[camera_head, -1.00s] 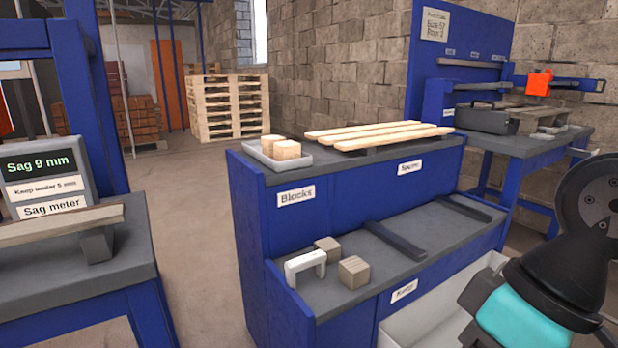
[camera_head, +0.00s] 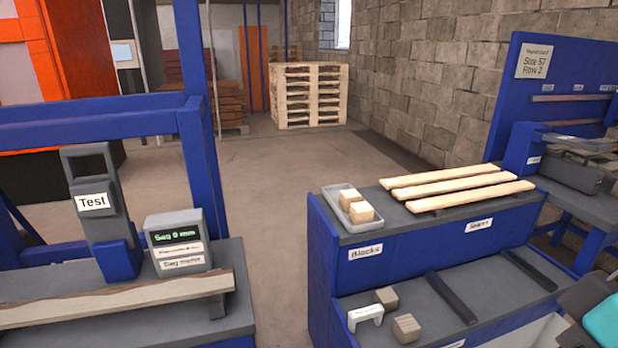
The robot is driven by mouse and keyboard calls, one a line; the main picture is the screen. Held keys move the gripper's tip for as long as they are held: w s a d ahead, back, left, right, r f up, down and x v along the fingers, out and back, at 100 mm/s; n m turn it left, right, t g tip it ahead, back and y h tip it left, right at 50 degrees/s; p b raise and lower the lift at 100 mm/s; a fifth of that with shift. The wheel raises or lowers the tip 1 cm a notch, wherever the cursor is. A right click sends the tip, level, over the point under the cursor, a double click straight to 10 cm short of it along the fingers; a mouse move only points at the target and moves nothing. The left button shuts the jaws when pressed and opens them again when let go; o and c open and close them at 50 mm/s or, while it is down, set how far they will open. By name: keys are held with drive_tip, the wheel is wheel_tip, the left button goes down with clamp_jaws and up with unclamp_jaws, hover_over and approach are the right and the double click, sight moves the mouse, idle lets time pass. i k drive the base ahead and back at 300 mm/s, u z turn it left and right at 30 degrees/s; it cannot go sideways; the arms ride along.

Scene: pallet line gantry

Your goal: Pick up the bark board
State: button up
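A pale board with an uneven brown edge, which looks like the bark board (camera_head: 120,299), lies across the grey-topped test bench at the lower left. Its right end rests on a grey support (camera_head: 217,306); its left end runs out of the picture. My gripper is not in view. Only a teal and grey part of my arm shows at the lower right edge, far from this board.
A sag meter (camera_head: 178,243) and a "Test" unit (camera_head: 104,220) stand behind the board, under a blue frame (camera_head: 203,170). A blue two-level stand (camera_head: 365,275) holds three pale boards (camera_head: 457,190) and several blocks. Open floor (camera_head: 270,190) lies between.

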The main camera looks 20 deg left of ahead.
sight(24, 313)
drive_tip(key=u, duration=2.4)
drive_tip(key=i, duration=0.95)
drive_tip(key=z, duration=0.2)
